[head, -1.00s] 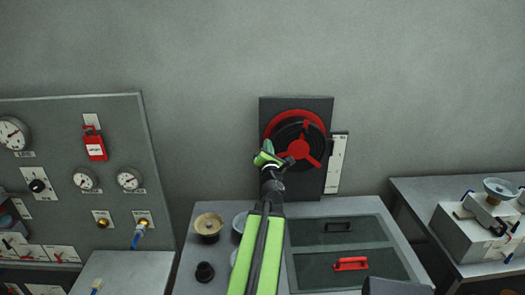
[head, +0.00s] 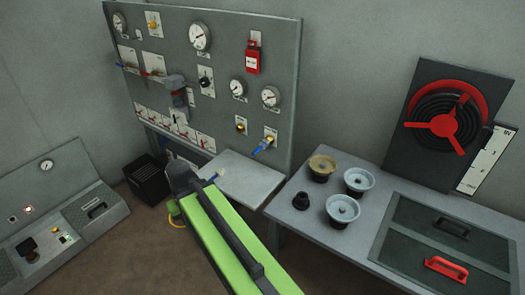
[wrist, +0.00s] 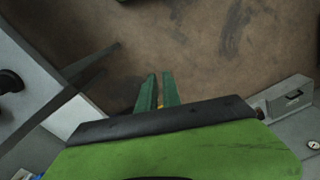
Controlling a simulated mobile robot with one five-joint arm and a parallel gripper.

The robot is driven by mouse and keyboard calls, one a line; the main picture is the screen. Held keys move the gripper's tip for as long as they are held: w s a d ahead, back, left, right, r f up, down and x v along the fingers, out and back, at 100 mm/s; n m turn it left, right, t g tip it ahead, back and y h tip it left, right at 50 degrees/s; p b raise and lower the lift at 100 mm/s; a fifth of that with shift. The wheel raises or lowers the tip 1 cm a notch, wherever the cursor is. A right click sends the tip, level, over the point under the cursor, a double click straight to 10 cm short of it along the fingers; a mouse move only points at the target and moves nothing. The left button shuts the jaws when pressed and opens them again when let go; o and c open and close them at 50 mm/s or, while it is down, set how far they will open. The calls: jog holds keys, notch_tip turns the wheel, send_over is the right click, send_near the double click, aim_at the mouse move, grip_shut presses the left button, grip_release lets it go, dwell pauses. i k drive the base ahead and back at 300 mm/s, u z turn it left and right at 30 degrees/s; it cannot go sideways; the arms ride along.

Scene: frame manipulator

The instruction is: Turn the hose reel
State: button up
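The hose reel (head: 443,126) is a red hub with several spokes over a dark coil, inside a red ring. It is mounted on a dark upright plate at the right in the head view. My arm reaches up from the bottom of the head view toward the left, well away from the reel. My gripper's fingers are mostly hidden there behind the wrist. In the wrist view my gripper (wrist: 158,88) shows two green fingers with a narrow gap between them, over brown floor. No held object is clear; a small yellow bit shows near the finger bases. The reel is outside the wrist view.
A grey gauge panel (head: 220,75) with valves stands behind my arm, with a small shelf (head: 240,180) below. A black bin (head: 147,178) and console (head: 75,222) are left.

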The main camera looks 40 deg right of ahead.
aim_at(445, 116)
jog(key=k, duration=1.15)
jog(key=u, duration=0.25)
jog(key=i, duration=1.1)
jog(key=z, duration=0.45)
jog(key=i, duration=0.5)
jog(key=z, duration=0.4)
